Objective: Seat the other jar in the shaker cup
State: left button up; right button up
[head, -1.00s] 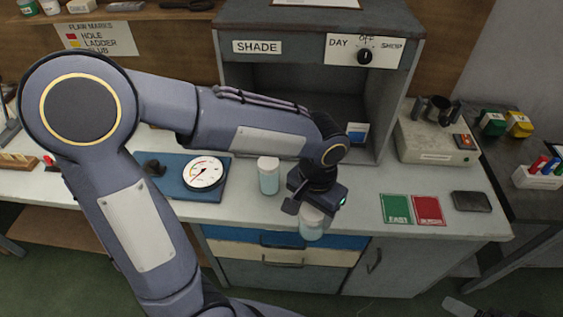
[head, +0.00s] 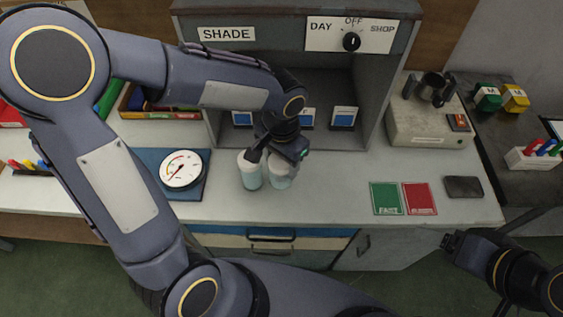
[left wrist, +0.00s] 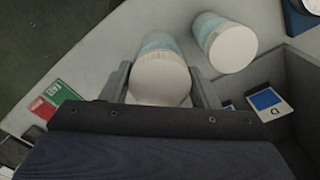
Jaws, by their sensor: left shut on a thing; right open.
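My left gripper (head: 283,157) is shut on a white-lidded jar with pale blue contents (head: 281,176); whether the jar touches the bench is unclear. In the left wrist view the held jar (left wrist: 158,75) sits between the fingers. A second, similar jar (head: 250,175) stands on the bench just left of it; it also shows in the left wrist view (left wrist: 225,45), apart from the held one. The shaker cup (head: 436,88) is a dark cup on the pale shaker box (head: 430,127) at the right. My right gripper (head: 452,243) is open and empty at the lower right.
The shade cabinet (head: 295,85) stands behind the jars, with small blue-fronted cards inside. A dial gauge (head: 181,169) is on the left. Green (head: 386,198) and red (head: 420,198) cards and a dark pad (head: 463,187) lie front right. The bench between jars and green card is clear.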

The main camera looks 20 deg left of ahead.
pick_arm(q)
jog(key=w+f, duration=0.1)
jog(key=f, duration=0.1)
jog(key=w+f, duration=0.1)
jog(key=f, duration=0.1)
jog(key=w+a+f, duration=0.1)
jog(key=f, duration=0.2)
jog(key=shift+w, duration=0.1)
jog(key=o, duration=0.6)
jog(key=shift+f, duration=0.15)
jog(key=o, duration=0.5)
jog(key=shift+d, duration=0.1)
